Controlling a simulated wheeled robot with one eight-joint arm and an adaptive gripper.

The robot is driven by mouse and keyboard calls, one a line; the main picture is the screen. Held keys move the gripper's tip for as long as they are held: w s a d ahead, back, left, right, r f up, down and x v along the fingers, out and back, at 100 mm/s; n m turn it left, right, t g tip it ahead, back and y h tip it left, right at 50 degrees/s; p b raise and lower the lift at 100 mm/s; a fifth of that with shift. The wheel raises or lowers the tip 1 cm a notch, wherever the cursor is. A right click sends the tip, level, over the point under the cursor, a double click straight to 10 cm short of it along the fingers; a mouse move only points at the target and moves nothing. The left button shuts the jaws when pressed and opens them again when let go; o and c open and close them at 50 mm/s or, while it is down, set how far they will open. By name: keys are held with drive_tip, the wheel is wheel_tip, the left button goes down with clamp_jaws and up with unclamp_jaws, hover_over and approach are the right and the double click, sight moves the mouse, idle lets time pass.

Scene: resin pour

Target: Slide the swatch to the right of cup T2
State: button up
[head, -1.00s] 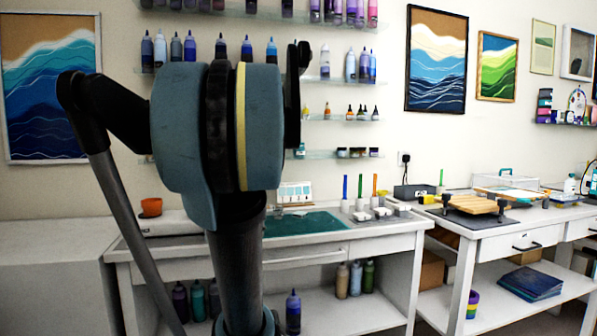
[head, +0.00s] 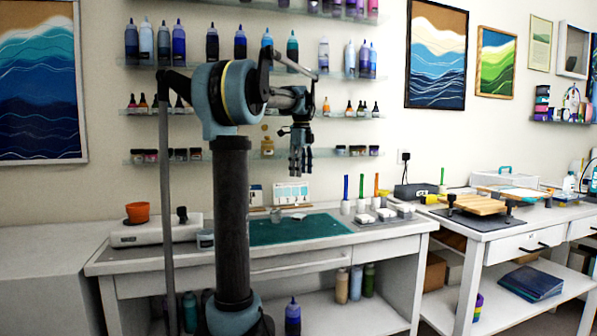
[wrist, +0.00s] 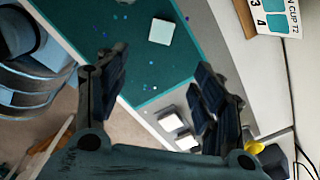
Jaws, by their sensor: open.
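A small pale square (wrist: 160,31), which looks like the swatch, lies flat on the teal mat in the wrist view. In the head view a small pale piece (head: 297,216) shows near the mat's back edge. Small white cups (head: 346,207) with coloured sticks stand right of the mat; no label on them is readable, so I cannot tell which is T2. A card (wrist: 270,17) with numbered patches carries the letters "CUP T2". My gripper (head: 300,172) is open and empty above the mat; its fingers (wrist: 163,75) are apart, with nothing between them.
The teal mat (head: 272,233) is mostly bare, with tiny coloured specks. White blocks (head: 366,218) sit right of it. Upright cards (head: 291,193) stand behind. A white device (head: 150,234) and an orange pot (head: 137,212) are at left. Bottle shelves line the wall.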

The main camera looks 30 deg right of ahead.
sight(301, 216)
drive_tip(key=shift+d+f, duration=0.1)
drive_tip(key=shift+d, duration=0.05)
wheel_tip(301, 216, down, 17)
drive_tip(key=shift+f, duration=0.1)
idle(0.9)
drive_tip(key=shift+c, duration=0.6)
drive_tip(key=c, duration=1)
